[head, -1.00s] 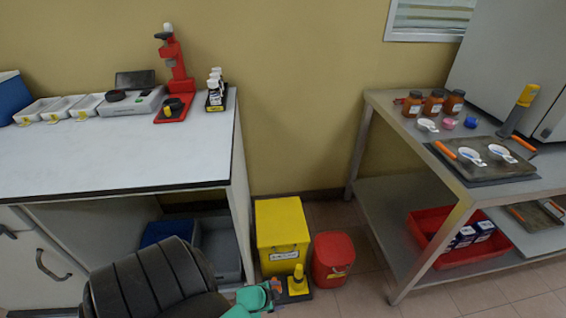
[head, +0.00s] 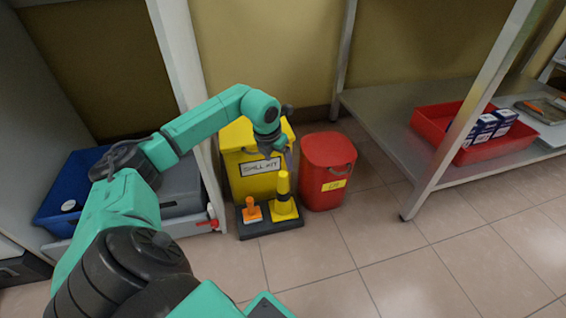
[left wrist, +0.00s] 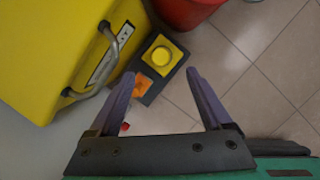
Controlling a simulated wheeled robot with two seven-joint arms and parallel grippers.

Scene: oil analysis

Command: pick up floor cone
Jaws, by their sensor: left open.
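The yellow floor cone (head: 283,199) stands upright on a dark base tray on the floor, in front of the yellow spill kit bin. In the left wrist view the cone (left wrist: 162,57) is seen from above, between and beyond my fingertips. My left gripper (head: 288,160) is just above the cone's tip in the head view. Its two fingers (left wrist: 160,73) are open and empty in the left wrist view. A small orange piece (head: 251,213) stands on the tray left of the cone. My right gripper is not in view.
The yellow spill kit bin (head: 245,178) stands close behind the cone. A red bin (head: 326,175) stands to its right. A bench leg (head: 185,70) is at the left, with a blue crate (head: 62,195) beneath the bench. The tiled floor in front is clear.

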